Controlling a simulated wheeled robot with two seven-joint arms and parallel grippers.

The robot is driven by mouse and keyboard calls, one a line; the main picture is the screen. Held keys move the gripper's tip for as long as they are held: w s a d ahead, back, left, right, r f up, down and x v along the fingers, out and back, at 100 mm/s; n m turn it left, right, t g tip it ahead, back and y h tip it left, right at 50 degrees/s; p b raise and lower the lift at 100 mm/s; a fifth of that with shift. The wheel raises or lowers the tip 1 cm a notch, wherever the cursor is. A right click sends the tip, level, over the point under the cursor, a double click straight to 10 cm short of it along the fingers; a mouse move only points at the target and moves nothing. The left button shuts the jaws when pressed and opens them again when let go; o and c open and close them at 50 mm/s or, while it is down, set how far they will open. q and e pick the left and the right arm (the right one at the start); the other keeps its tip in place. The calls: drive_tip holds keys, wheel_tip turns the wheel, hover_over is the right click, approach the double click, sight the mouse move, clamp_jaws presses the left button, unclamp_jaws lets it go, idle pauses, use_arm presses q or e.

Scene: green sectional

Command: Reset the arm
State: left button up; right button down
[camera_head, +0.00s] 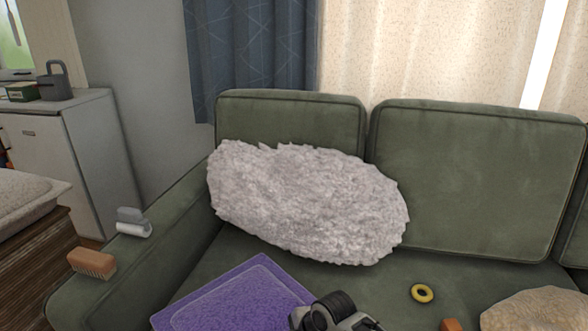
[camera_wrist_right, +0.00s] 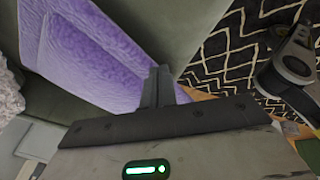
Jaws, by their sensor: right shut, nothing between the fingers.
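My right gripper (camera_wrist_right: 160,72) shows in the right wrist view with its fingers shut together and nothing between them. It is over the area by the purple folded cloth or mat (camera_wrist_right: 95,50), apart from it as far as I can tell. Part of my arm (camera_head: 335,314) comes up at the bottom middle of the head view, in front of the sofa seat; no fingers show there. My left gripper is in neither view.
A green sofa (camera_head: 470,180) holds a fluffy white cushion (camera_head: 305,200), the purple cloth (camera_head: 235,300), a yellow ring (camera_head: 422,293), an orange object (camera_head: 451,325) and a beige item (camera_head: 540,310). A brush (camera_head: 92,263) and a lint roller (camera_head: 133,226) lie on the left armrest.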

use_arm(q)
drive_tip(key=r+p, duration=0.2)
drive_tip(key=p, duration=0.1)
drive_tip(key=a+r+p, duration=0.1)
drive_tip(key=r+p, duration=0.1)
drive_tip(key=p, duration=0.2)
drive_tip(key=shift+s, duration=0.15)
use_arm(e)
drive_tip(key=s+d+r+m+t, duration=0.9)
drive_tip(key=s+d+r+m, duration=0.4)
drive_tip(key=s+m, duration=0.3)
drive_tip(key=m, duration=0.3)
drive_tip(key=shift+s+d, duration=0.3)
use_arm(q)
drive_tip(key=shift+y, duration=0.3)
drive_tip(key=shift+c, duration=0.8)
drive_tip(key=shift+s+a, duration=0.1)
use_arm(e)
drive_tip(key=shift+a, duration=0.15)
